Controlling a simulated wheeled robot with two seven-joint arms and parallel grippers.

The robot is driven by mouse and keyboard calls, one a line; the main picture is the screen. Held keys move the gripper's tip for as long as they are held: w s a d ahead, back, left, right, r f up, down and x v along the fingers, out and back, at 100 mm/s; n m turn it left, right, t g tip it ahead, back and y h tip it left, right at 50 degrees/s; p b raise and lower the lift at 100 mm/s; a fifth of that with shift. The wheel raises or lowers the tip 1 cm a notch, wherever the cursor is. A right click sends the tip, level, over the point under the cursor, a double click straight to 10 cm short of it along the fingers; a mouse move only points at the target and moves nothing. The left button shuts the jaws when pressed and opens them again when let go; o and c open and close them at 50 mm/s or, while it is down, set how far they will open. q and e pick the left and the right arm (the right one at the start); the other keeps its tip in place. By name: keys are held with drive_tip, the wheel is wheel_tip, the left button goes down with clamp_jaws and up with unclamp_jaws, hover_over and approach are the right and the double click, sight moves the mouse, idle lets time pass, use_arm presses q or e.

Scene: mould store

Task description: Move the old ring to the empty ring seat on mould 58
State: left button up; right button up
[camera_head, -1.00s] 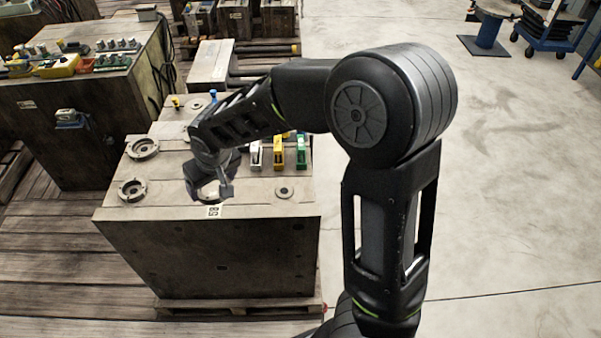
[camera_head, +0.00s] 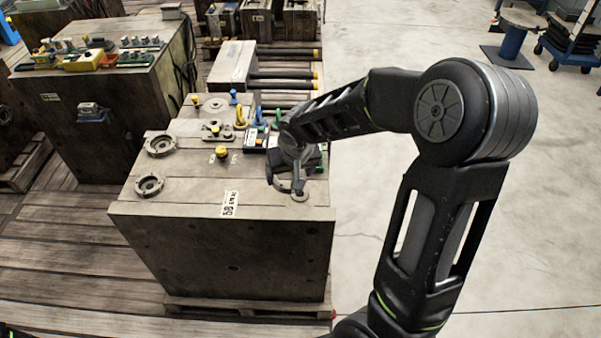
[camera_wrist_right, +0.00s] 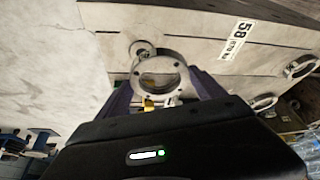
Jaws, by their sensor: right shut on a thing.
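Mould 58 (camera_head: 222,250) is a large block with a "58" label (camera_head: 230,204), which also shows in the wrist view (camera_wrist_right: 238,37). My right gripper (camera_head: 284,182) is over the right part of its top. In the wrist view the right gripper (camera_wrist_right: 161,78) is shut on a grey metal ring (camera_wrist_right: 137,80) with bolt holes. In the head view the ring (camera_head: 277,185) is partly hidden by the gripper. A small round fitting (camera_head: 300,191) on the top lies just beside the held ring. My left gripper is not in view.
Two rings sit on the left of the mould's top, one farther back (camera_head: 160,146) and one nearer (camera_head: 149,185). A yellow knob (camera_head: 221,153) and several coloured tools stand farther back. Another block (camera_head: 90,120) stands at the left.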

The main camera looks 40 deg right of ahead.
sight(300, 196)
drive_tip(key=shift+s+d+f+m, duration=0.15)
drive_tip(key=shift+s+d, duration=0.1)
drive_tip(key=shift+d, duration=0.4)
drive_tip(key=shift+s+d+r+m, duration=0.15)
drive_tip(key=shift+s+d, duration=0.1)
drive_tip(key=shift+d, duration=0.35)
drive_tip(key=shift+f, duration=0.1)
drive_tip(key=shift+f, duration=0.15)
drive_tip(key=shift+f+b, duration=1.7)
drive_tip(key=shift+f, duration=0.65)
drive_tip(key=shift+b, duration=0.3)
drive_tip(key=shift+f+b, duration=0.15)
drive_tip(key=shift+b, duration=0.3)
drive_tip(key=shift+f, duration=0.15)
